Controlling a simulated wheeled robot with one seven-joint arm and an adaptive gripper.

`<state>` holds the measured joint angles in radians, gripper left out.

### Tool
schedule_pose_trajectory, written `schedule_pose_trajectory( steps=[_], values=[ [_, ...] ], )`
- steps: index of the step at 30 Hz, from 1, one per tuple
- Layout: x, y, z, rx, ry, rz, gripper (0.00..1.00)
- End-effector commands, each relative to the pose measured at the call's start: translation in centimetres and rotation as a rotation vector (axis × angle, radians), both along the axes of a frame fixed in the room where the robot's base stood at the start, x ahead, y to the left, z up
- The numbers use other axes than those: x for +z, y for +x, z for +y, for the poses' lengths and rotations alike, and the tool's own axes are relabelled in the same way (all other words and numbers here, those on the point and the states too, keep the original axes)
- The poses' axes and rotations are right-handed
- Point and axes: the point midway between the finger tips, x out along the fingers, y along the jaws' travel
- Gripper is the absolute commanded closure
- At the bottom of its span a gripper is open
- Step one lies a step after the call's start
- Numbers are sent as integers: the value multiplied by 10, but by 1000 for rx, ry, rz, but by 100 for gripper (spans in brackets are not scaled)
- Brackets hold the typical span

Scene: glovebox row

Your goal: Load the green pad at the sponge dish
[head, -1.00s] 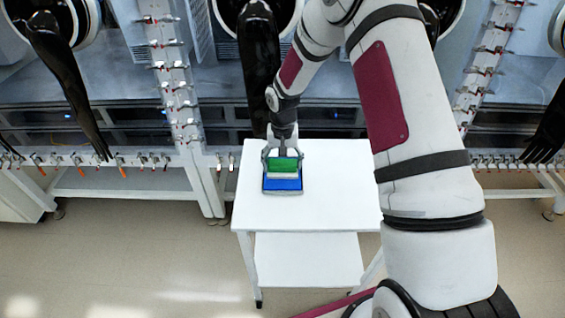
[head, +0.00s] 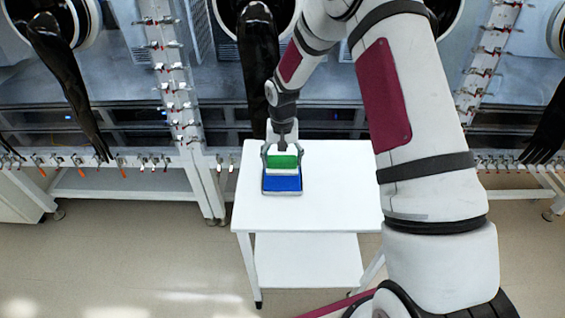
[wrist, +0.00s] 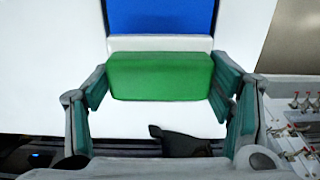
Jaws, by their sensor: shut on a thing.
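The green pad (head: 282,162) is a small green block between the fingers of my gripper (head: 282,155), above the white cart top. In the wrist view the green pad (wrist: 160,77) spans the gap between the two teal-grey fingers, and my gripper (wrist: 161,86) is shut on it. A flat blue piece (head: 282,184) with a thin dark edge lies just in front of the pad; it also shows in the wrist view (wrist: 160,15). A white strip (wrist: 160,43) lies between green and blue. I cannot tell whether pad and blue piece touch.
The white cart top (head: 335,200) is otherwise clear, with a lower shelf (head: 305,260). Behind the cart stands the glovebox row, with black gloves (head: 258,60) hanging down and valve-lined posts (head: 172,70). One glove hangs close behind my gripper.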

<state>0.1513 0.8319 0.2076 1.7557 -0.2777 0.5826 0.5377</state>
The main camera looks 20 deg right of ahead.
Motion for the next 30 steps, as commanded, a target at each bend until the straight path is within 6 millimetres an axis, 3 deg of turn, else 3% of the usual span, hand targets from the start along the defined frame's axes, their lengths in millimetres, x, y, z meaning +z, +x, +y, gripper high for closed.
schedule_pose_trajectory(
  steps=[18,30],
  values=[
    [45,1,0,0,0,-3,53],
    [48,0,0,0,1,-1,53]
  ],
)
